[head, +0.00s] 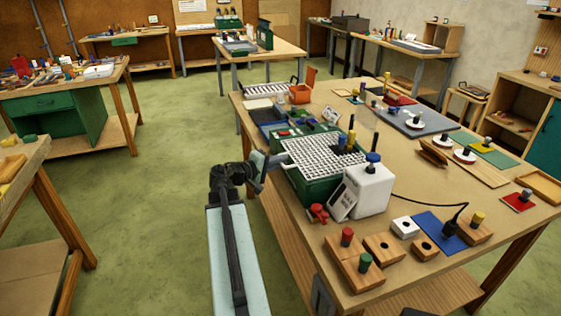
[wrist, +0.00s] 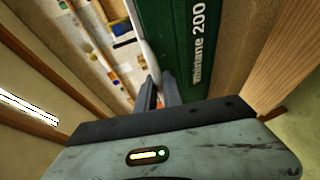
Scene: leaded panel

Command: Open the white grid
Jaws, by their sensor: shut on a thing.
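The white grid (head: 318,153) lies over the top of a green machine (head: 308,187) near the table's left edge. In the wrist view the machine's green side (wrist: 188,45) bears white lettering, and the grid shows as a thin white edge (wrist: 139,38) running to the fingers. My gripper (head: 280,158) reaches in from the left at the grid's near-left rim. In the wrist view my gripper (wrist: 160,90) is shut on that white edge. The grid looks about flat on the machine; any small gap under it cannot be made out. The fingertips are small in the head view.
A white box with a blue knob (head: 368,188) stands right beside the machine. A small red item (head: 318,212) sits in front of it. Wooden blocks (head: 355,262) and a black cable lie on the table (head: 300,236) nearer. The floor left of the table is clear.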

